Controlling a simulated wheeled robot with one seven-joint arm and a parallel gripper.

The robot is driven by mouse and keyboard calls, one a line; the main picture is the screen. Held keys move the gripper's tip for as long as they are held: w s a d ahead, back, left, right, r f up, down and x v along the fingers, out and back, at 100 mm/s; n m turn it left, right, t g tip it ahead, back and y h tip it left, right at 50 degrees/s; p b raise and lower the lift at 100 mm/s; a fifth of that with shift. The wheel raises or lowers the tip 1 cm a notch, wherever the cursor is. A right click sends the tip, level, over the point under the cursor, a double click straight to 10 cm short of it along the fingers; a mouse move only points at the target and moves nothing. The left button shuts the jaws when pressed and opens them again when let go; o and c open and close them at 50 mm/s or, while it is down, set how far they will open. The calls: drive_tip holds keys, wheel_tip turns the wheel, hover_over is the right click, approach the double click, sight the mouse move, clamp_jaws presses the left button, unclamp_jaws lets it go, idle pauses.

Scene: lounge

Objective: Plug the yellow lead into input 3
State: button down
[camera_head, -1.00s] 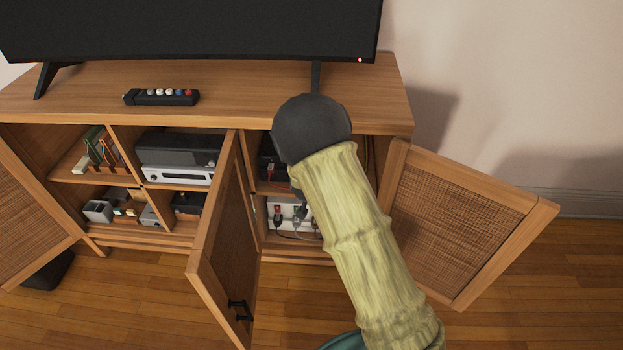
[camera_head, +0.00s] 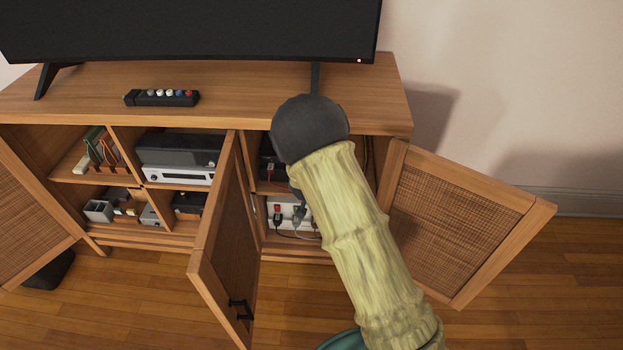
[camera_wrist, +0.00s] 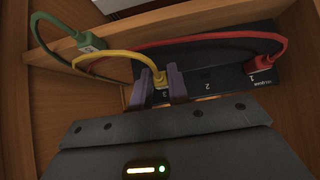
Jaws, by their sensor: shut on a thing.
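In the wrist view, the black switch box (camera_wrist: 222,57) has numbers 1, 2 and 3 along its front, from right to left. The yellow lead (camera_wrist: 118,54) arches in from the left to its plug. My gripper (camera_wrist: 161,86), with purple fingers, is shut on that plug (camera_wrist: 158,77) at the number 3 position. The fingers hide the plug's tip, so I cannot tell whether it is seated. A red plug (camera_wrist: 262,74) sits at input 1. Nothing is plugged in at 2. In the head view my arm hides my gripper and most of the box.
A green lead (camera_wrist: 50,52) with a loose plug lies left of the box. A red lead (camera_wrist: 225,37) curves behind the yellow one. Open cabinet doors stand left (camera_head: 228,240) and right (camera_head: 460,225) of my arm. A white power strip (camera_head: 288,211) is on the lower shelf.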

drive_tip(key=shift+w, duration=0.9)
drive_tip(key=c, duration=1.3)
unclamp_jaws()
drive_tip(key=shift+o, duration=0.2)
drive_tip(key=shift+d, duration=0.1)
drive_tip(key=p+v, duration=0.5)
drive_tip(key=v, duration=1.2)
drive_tip(key=shift+s+r, duration=0.1)
